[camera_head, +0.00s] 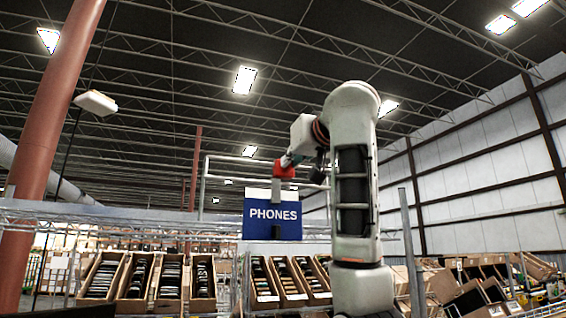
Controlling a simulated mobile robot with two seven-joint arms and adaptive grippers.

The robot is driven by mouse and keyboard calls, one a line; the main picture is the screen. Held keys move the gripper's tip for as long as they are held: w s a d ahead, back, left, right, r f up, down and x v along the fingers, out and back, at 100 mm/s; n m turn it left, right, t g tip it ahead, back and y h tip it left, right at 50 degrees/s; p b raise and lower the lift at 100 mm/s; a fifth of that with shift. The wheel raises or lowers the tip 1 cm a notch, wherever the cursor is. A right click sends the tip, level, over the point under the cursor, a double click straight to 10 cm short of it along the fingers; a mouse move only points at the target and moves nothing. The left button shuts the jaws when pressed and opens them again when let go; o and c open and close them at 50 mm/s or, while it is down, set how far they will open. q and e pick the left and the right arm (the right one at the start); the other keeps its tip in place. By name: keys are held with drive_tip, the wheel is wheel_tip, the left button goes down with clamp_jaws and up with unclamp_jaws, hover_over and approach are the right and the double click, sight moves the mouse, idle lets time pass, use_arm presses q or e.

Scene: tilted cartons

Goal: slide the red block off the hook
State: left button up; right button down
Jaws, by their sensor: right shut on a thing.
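The red block (284,169) is high up near the middle of the head view, just above the blue PHONES sign. My right gripper (290,160) is at the end of my raised white arm, shut on the red block from its upper right side. The gripper is small here and its fingers are hard to make out. A grey upright bar (277,190) runs below the block in front of the sign; it may be part of the hook. I cannot tell whether the block still touches it. My left gripper is not in view.
The blue PHONES sign (272,219) hangs close behind the bar. Tilted cartons (103,276) with packed items stand in a row below. A metal rack frame (204,180) is behind. A red-brown pillar (42,130) stands at the left. More boxes (470,298) lie tumbled at the lower right.

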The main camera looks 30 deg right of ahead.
use_arm(q)
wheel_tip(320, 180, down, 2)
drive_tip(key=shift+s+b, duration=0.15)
drive_tip(key=shift+b, duration=0.45)
use_arm(e)
drive_tip(key=s+d, duration=0.2)
drive_tip(key=d, duration=0.6)
drive_tip(key=shift+d, duration=0.3)
drive_tip(key=shift+s+r, duration=0.1)
drive_tip(key=c, duration=2.4)
unclamp_jaws()
drive_tip(key=shift+o, duration=1.3)
drive_tip(key=shift+d, duration=0.25)
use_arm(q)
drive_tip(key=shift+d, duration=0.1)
use_arm(e)
drive_tip(key=shift+a, duration=0.1)
